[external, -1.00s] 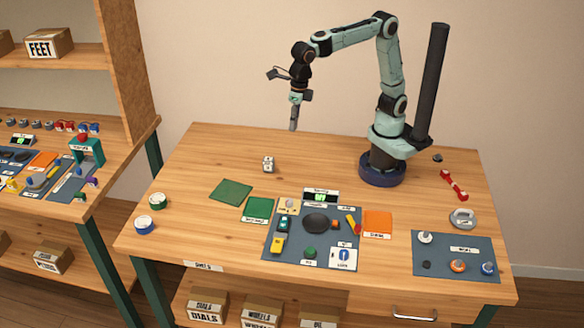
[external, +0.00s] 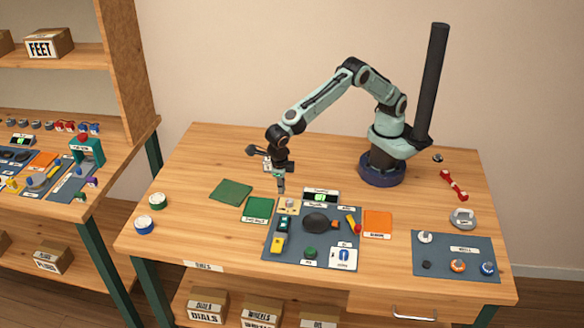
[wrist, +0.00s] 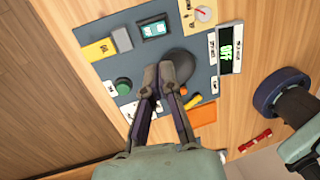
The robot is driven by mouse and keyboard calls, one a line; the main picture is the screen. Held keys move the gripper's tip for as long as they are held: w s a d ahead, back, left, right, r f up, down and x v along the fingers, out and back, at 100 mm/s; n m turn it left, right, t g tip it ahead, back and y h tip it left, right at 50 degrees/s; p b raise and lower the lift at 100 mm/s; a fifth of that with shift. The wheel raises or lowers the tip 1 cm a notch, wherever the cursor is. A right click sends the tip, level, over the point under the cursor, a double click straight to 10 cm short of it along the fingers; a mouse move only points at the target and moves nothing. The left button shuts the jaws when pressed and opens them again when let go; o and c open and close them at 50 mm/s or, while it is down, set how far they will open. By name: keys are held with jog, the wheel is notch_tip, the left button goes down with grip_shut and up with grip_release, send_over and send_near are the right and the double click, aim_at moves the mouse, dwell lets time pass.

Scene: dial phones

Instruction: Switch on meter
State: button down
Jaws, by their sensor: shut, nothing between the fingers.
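A black box with a lit green display (external: 320,196) stands at the back edge of the blue-grey mat (external: 269,257). In the wrist view the display (wrist: 229,48) shows sideways green characters, perhaps OFF. A small cream gauge (external: 289,205) with a red mark stands left of it, and also shows at the wrist view's top (wrist: 205,14). I cannot tell which is the meter. My gripper (external: 281,190) is shut and empty, pointing down above the table near the gauge, apart from it. In the wrist view its fingertips (wrist: 165,72) overlap the dark dome (wrist: 182,62).
An orange pad (external: 377,224) lies right, green pads (external: 231,191) left. The table's left part is mostly clear.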

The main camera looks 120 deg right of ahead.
aim_at(283, 223)
jog(key=f, duration=0.4)
jog(key=s+d+f, duration=0.1)
jog(key=f, duration=0.4)
jog(key=s+d+f, duration=0.1)
jog(key=f, duration=0.3)
jog(key=shift+f, duration=0.15)
jog(key=shift+f, duration=0.3)
jog(key=shift+w+a+r, duration=0.15)
jog(key=shift+w+a, duration=0.35)
jog(key=shift+w, duration=0.05)
